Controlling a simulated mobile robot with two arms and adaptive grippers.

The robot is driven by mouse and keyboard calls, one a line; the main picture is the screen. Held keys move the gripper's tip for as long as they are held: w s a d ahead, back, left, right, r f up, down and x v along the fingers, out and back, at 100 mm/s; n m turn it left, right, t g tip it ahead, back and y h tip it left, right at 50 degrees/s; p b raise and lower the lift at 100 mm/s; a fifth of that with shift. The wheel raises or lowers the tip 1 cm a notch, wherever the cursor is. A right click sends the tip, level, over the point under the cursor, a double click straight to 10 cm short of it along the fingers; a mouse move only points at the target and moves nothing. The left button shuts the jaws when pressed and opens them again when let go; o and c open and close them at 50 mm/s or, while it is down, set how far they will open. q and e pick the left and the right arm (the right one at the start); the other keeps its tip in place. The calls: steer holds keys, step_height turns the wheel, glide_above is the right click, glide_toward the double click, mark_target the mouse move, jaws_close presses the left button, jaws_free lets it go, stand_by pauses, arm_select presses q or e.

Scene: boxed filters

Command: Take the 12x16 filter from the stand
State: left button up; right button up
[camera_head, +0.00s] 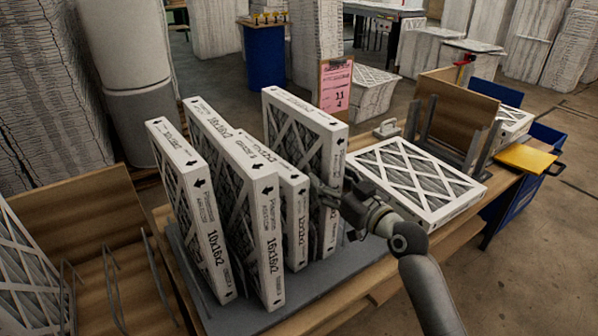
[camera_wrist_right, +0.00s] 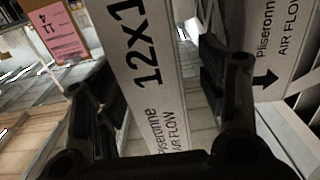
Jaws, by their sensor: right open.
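Several white-framed filters stand upright in a grey stand (camera_head: 262,317). The rightmost, a tall filter (camera_head: 306,126), shows in the right wrist view (camera_wrist_right: 150,85) with a label starting "12x1"; the rest of the label is cut off. My right gripper (camera_head: 328,190) is at this filter's near edge. In the right wrist view its open fingers (camera_wrist_right: 160,100) lie on either side of that edge, with gaps visible. To the left stand a shorter filter (camera_head: 297,222), a filter marked 16x16x2 (camera_head: 269,240) and one marked 10x16x2 (camera_head: 211,240). My left gripper is out of view.
A filter (camera_head: 415,180) lies flat on the table right of the stand. A pink sign (camera_head: 336,86) stands behind. A wooden holder with metal bars (camera_head: 455,115) is at the back right. Another wooden rack (camera_head: 95,225) is at the left. The neighbouring filter leaves a narrow gap.

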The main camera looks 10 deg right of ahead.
steer(key=shift+f+p+x, duration=0.2)
steer(key=shift+p+x, duration=0.2)
steer(key=shift+x, duration=1.05)
steer(key=shift+f+p+x, duration=0.2)
steer(key=shift+p+x, duration=0.15)
steer(key=shift+x, duration=1.05)
steer(key=shift+d, duration=0.2)
steer(key=c, duration=1.3)
jaws_close()
steer(key=shift+r, duration=0.15)
